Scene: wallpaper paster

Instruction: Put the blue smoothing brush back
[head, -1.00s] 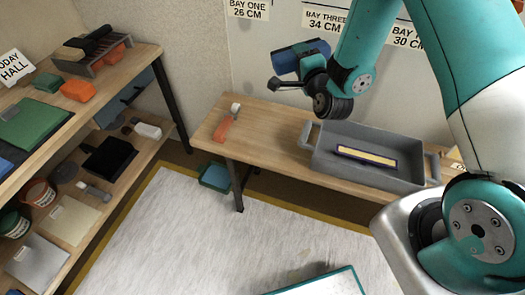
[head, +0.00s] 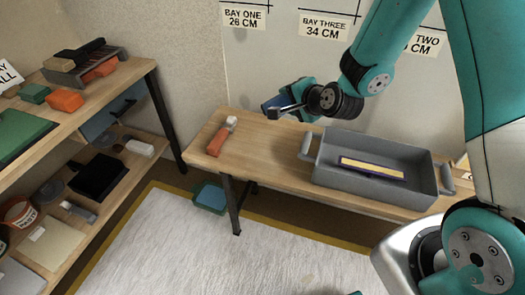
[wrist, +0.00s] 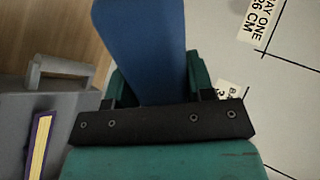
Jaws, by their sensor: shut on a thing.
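The blue smoothing brush (head: 274,103) is in my gripper (head: 298,107), in the air above the back of the wooden table. In the wrist view the brush shows as a broad blue shape (wrist: 141,45) between the teal fingers of my gripper (wrist: 155,85). The gripper is shut on it. The brush's far end runs out of the top of the wrist view, and its bristles cannot be made out.
A grey tray (head: 326,172) with a purple and yellow bar (head: 372,168) stands on the table (head: 265,150). An orange-handled tool (head: 219,140) lies at its left. A wooden shelf unit (head: 135,72) at left holds a dark rack (head: 70,75) and several tools. Bay labels mark the wall.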

